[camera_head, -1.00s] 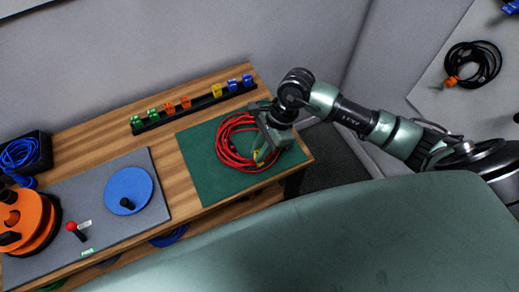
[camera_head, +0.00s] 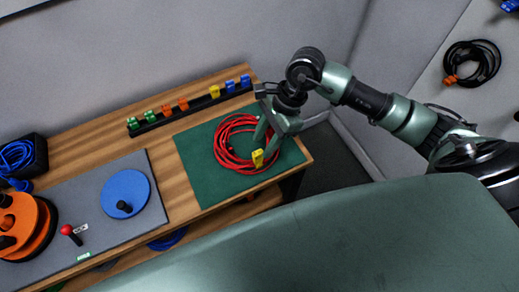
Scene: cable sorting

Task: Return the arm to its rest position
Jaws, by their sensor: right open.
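My right gripper (camera_head: 266,139) is open above the right part of the green mat (camera_head: 205,185), its fingers pointing down over a coiled red cable (camera_head: 221,152). The coil lies on the mat, with a yellow clip (camera_head: 258,158) at its lower right edge. The fingers overlap the coil and clip in the picture; I cannot tell the exact gap, but nothing shows gripped. My right arm (camera_head: 365,100) reaches in from the right. My left gripper is not in view.
A black rail (camera_head: 190,112) with coloured clips runs along the table's back. On the left are a grey mat (camera_head: 85,215) with a blue disc (camera_head: 127,187), orange reel (camera_head: 20,225) and red-knobbed lever (camera_head: 67,230). A black cable coil (camera_head: 458,65) lies at upper right.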

